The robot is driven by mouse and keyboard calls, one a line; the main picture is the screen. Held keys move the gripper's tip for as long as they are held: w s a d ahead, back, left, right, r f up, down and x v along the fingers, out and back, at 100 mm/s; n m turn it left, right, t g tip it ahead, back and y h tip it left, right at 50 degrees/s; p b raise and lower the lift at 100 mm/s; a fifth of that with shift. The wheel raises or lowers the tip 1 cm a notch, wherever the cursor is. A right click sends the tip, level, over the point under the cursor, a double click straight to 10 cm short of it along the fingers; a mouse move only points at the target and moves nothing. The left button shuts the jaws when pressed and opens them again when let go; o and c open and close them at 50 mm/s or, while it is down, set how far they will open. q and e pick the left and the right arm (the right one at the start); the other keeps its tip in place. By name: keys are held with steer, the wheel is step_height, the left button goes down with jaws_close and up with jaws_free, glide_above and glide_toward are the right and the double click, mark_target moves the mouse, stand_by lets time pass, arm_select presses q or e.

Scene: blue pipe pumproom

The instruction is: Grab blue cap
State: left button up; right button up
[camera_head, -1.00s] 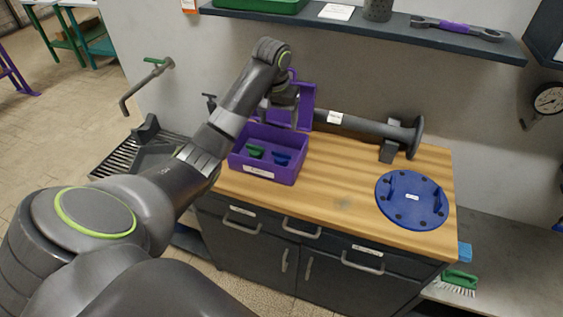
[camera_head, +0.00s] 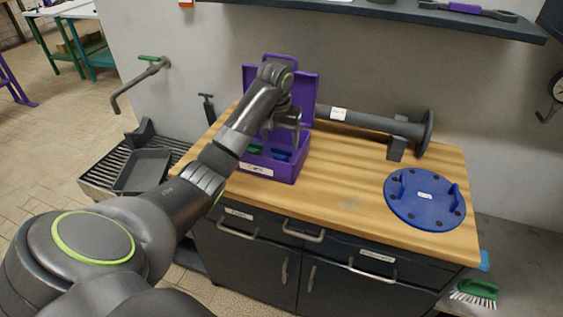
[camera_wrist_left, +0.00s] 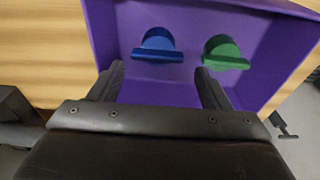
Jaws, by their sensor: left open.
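The blue cap (camera_head: 281,155) lies inside the open purple box (camera_head: 258,170) on the wooden worktop. In the left wrist view the blue cap (camera_wrist_left: 157,46) shows a rounded disc with a straight grip bar, on the box floor. A similar green cap (camera_wrist_left: 225,52) lies beside it, to its right; it also shows in the head view (camera_head: 254,149). My left gripper (camera_wrist_left: 160,72) is open and empty, over the box. Its fingers point toward the caps, with the blue cap ahead of the gap between them and apart from them. My right gripper is not in view.
The box's raised purple lid (camera_head: 302,95) stands behind my left gripper. A dark flanged pipe (camera_head: 370,121) lies along the wall. A blue round plate with handles (camera_head: 425,200) lies at the worktop's right. The worktop's middle (camera_head: 340,185) is clear. A shelf (camera_head: 400,14) hangs above.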

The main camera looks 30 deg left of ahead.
mark_target(281, 150)
arm_select(q)
steer(key=shift+w+d+f+p, duration=0.15)
steer(key=shift+f+p, duration=0.3)
steer(key=shift+f, duration=2.25)
steer(key=c, duration=0.7)
step_height(281, 150, up, 7)
steer(key=shift+w+b, duration=0.15)
steer(key=shift+b, duration=0.2)
steer(key=shift+c, duration=0.2)
step_height(281, 150, up, 2)
steer(key=shift+r+p, duration=0.2)
steer(key=shift+p, duration=0.65)
steer(key=shift+r, duration=0.4)
